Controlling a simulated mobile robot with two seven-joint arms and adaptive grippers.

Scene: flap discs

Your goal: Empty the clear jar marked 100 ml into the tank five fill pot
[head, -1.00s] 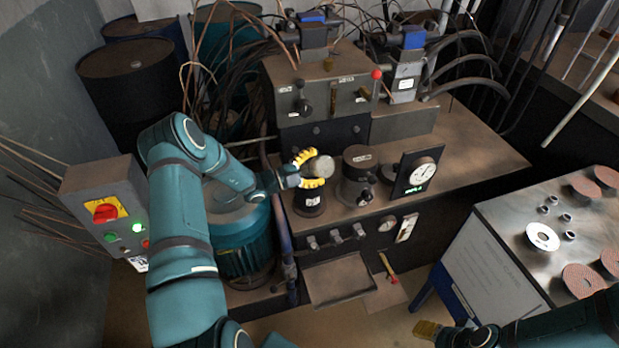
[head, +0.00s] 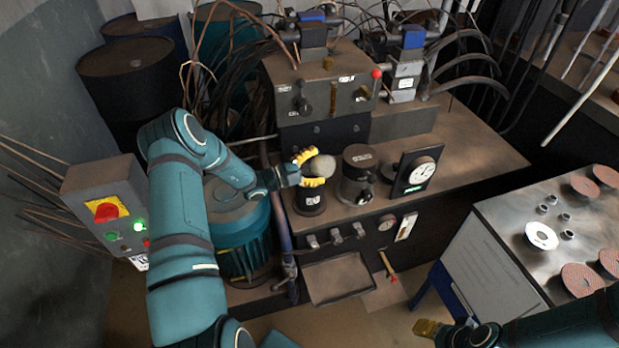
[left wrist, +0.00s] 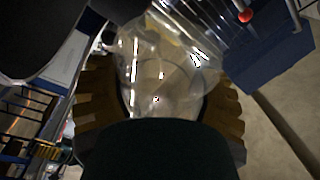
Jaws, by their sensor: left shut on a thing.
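My left gripper (head: 312,168) has yellow fingers and is shut on a clear jar (head: 323,166), which looks greyish and tilted. In the left wrist view the jar (left wrist: 163,75) sits between the two fingers and looks clear, with bright reflections. The jar is held over a dark round pot (head: 309,201) with a small white label, on the bench edge. A second dark pot (head: 357,176) stands just right of it. I cannot read the pot labels or the jar's mark. My right gripper (head: 427,328) is low at the right; its jaw opening is unclear.
A dial gauge (head: 419,176) stands right of the pots. Valves (head: 337,237) and a tray (head: 340,279) are on the bench front below. A metal table (head: 500,222) with several discs stands at right. A switch box (head: 105,205) is at left.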

